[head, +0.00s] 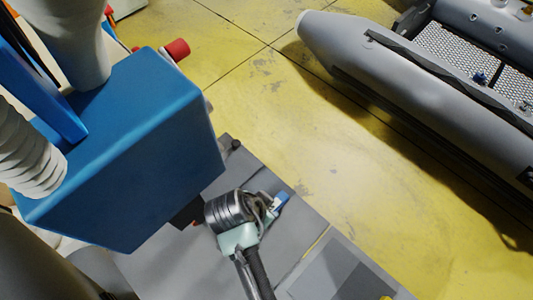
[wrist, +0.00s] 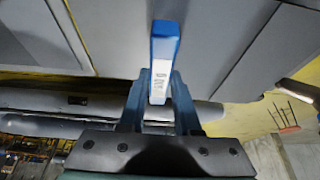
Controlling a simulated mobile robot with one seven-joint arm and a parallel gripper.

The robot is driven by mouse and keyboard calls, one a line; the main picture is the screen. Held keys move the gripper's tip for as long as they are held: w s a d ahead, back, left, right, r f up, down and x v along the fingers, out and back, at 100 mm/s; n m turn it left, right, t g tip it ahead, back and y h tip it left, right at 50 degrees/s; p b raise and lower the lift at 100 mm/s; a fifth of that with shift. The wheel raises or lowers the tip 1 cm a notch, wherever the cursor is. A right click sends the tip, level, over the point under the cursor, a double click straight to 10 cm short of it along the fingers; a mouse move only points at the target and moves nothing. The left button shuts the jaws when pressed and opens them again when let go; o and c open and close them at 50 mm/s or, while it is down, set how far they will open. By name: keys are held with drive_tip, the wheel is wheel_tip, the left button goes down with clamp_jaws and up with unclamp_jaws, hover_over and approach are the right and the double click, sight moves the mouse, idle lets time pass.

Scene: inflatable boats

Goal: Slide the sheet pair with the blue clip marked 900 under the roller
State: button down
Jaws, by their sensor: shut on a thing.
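A blue clip (head: 281,199) with a pale label shows just past my fingertips in the head view. In the wrist view the blue clip (wrist: 166,40) stands between my fingers, and the print on its label is too small to read surely. My gripper (wrist: 160,92) is shut on the clip; in the head view my gripper (head: 270,207) is over the grey work surface. Flat grey sheet material (wrist: 225,40) shows behind the clip. Whether the clip touches a sheet pair is unclear. I cannot make out the roller for certain; the blue machine (head: 130,150) hides much of that area.
The blue machine housing stands left of my gripper, close to it. A darker grey panel (head: 340,272) lies on the work surface at the lower right, with a small yellow piece (head: 385,297) by it. A grey inflatable boat (head: 400,85) rests on the yellow floor (head: 300,140).

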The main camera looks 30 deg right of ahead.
wheel_tip(320, 180, up, 4)
drive_tip(key=shift+r, duration=0.1)
drive_tip(key=f, duration=0.2)
drive_tip(key=a+f, duration=0.1)
drive_tip(key=f, duration=0.4)
drive_tip(key=shift+s+a+f, duration=0.15)
drive_tip(key=shift+s+f, duration=0.15)
drive_tip(key=shift+f, duration=0.1)
drive_tip(key=shift+s+a, duration=0.25)
drive_tip(key=shift+a, duration=0.5)
drive_tip(key=shift+s+a, duration=0.3)
drive_tip(key=shift+a, duration=0.45)
drive_tip(key=shift+s+a, duration=0.25)
drive_tip(key=shift+a, duration=0.5)
drive_tip(key=shift+f+b, duration=0.1)
drive_tip(key=shift+b, duration=0.2)
drive_tip(key=shift+f, duration=0.25)
drive_tip(key=c, duration=0.5)
unclamp_jaws()
